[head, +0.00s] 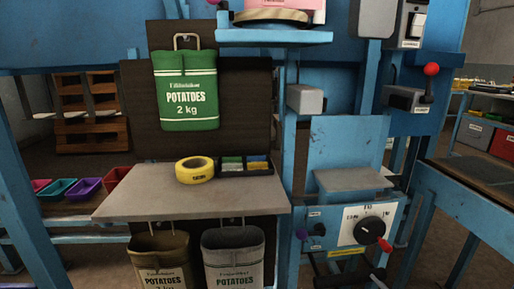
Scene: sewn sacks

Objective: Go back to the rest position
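Neither of my grippers shows in the head view. A green potato sack (188,92) hangs upright from a metal hook on the dark back board. Two more sacks, one brown (162,262) and one grey (234,258), hang below the grey shelf (190,192). Their lower parts are cut off by the picture's bottom edge. A yellow tape roll (195,169) lies on the shelf beside a black tray (244,167) holding green, blue and yellow pieces.
A blue machine frame with a dial panel (357,224) and a red-knobbed lever (430,78) stands right of the shelf. A blue-framed table (476,181) is at the right. Coloured bins (88,188) stand at the left. Open floor shows between the machine and the table.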

